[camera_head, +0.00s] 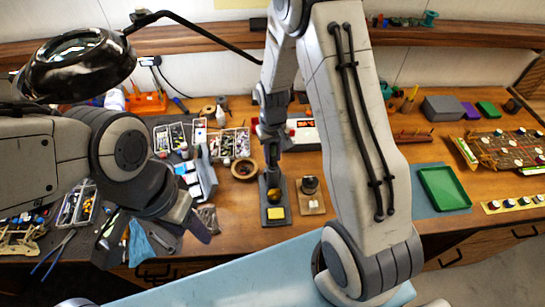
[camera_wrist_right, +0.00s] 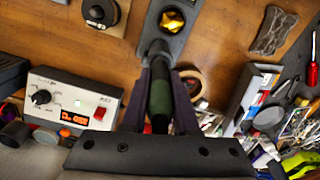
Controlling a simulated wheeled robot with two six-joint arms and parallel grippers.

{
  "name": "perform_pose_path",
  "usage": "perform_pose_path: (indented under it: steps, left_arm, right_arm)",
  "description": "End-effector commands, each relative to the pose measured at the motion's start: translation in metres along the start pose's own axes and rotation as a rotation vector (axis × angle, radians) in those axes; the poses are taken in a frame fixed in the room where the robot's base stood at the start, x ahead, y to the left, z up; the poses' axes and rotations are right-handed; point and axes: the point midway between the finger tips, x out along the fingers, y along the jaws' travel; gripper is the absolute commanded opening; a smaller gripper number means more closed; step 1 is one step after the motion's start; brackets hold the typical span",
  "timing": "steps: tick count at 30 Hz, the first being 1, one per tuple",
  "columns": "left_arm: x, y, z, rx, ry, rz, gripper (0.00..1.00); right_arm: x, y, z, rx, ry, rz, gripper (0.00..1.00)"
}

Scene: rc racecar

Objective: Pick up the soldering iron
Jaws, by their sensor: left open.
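The soldering iron (camera_wrist_right: 160,98), with a dark green and black handle, sits in its dark stand (camera_head: 264,215), which has a gold brass-wool cup and a yellow pad. My right gripper (camera_wrist_right: 161,75) is at the iron, its two fingers on either side of the handle. I cannot tell whether the fingers press on it or leave small gaps. In the head view the right gripper (camera_head: 272,155) is above the back of the stand and mostly hides the iron. My left gripper (camera_head: 155,238) is open and empty over the front left of the bench.
The white soldering station (camera_head: 306,137) with a red display stands behind the stand; it also shows in the right wrist view (camera_wrist_right: 75,105). A tape roll (camera_head: 244,168) and parts boxes lie left of the stand. A green tray (camera_head: 444,188) is at right. A magnifier lamp (camera_head: 75,65) overhangs the left.

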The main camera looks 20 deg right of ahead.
Motion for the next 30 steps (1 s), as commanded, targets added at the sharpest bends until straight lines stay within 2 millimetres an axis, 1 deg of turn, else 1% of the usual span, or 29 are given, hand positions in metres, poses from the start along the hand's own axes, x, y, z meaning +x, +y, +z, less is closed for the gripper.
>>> perform_pose_path:
  steps: [10,13,16,20,23,30]
  left_arm:
    - [0.001,0.000,0.000,0.000,0.000,0.000,0.50]
    - [0.003,0.000,0.000,0.000,0.000,0.000,0.50]
    - [0.007,-0.001,0.000,-0.001,0.000,0.000,0.50]
    - [0.014,-0.001,0.001,-0.001,0.000,0.000,0.50]
    - [0.021,-0.002,0.001,-0.002,0.000,0.000,0.50]
    - [0.035,-0.003,0.002,-0.005,0.000,0.000,0.50]
  right_arm:
    - [-0.002,0.000,-0.001,0.000,0.002,0.000,0.00]
    - [-0.008,0.000,-0.001,0.000,0.003,0.000,0.00]
    - [-0.017,0.000,-0.001,0.000,0.005,0.000,0.00]
    - [-0.037,0.000,-0.002,0.000,0.007,0.000,0.00]
    - [-0.057,0.000,-0.002,0.000,0.008,0.000,0.00]
    - [-0.110,0.000,-0.002,0.000,0.009,0.000,0.00]
